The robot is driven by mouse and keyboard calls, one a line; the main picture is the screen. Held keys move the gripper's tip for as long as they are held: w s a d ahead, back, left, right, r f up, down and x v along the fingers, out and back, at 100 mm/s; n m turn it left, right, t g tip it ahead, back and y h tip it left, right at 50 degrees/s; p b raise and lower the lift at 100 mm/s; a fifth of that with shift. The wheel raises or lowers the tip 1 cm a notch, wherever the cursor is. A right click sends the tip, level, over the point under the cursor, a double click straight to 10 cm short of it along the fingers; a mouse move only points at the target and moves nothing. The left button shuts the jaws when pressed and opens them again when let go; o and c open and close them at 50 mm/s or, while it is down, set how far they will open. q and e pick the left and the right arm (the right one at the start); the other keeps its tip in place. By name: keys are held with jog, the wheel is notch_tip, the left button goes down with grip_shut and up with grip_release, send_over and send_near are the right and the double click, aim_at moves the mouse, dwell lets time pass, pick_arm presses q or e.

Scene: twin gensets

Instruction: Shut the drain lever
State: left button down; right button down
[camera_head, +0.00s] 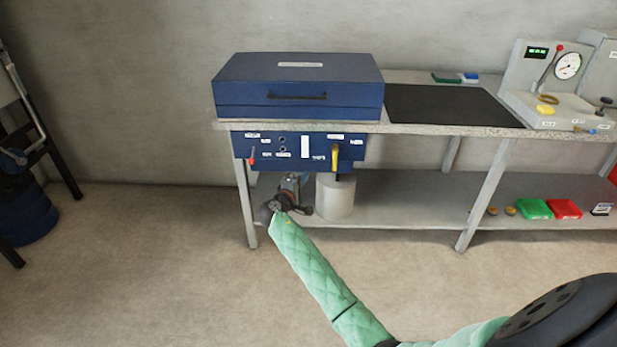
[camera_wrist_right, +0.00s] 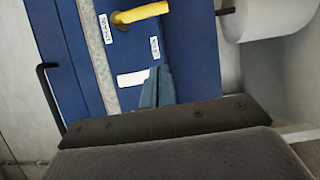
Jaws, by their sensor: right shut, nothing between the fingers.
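A yellow lever (camera_head: 335,157), which looks like the drain lever, hangs from the right part of the blue panel (camera_head: 290,164) under the bench top, above a white bucket. In the right wrist view the yellow lever (camera_wrist_right: 140,13) lies near the top edge, beyond my shut blue-grey fingertips (camera_wrist_right: 158,75). My left gripper is out of view.
The white bucket (camera_head: 336,197) stands on the lower shelf (camera_head: 410,208) beside my gripper. A small red lever (camera_head: 251,161) is at the panel's left. A blue case (camera_head: 298,86) sits above. Bench legs (camera_head: 484,196) flank the shelf. Floor in front is clear.

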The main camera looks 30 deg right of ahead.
aim_at(335, 159)
jog(key=d, duration=0.3)
jog(key=w+d, duration=0.1)
jog(key=d, duration=0.2)
jog(key=w+d, duration=0.1)
jog(key=d, duration=0.2)
jog(key=shift+w+p, duration=0.2)
jog(key=shift+p, duration=0.15)
jog(key=shift+s+d, duration=0.3)
jog(key=shift+d, duration=0.1)
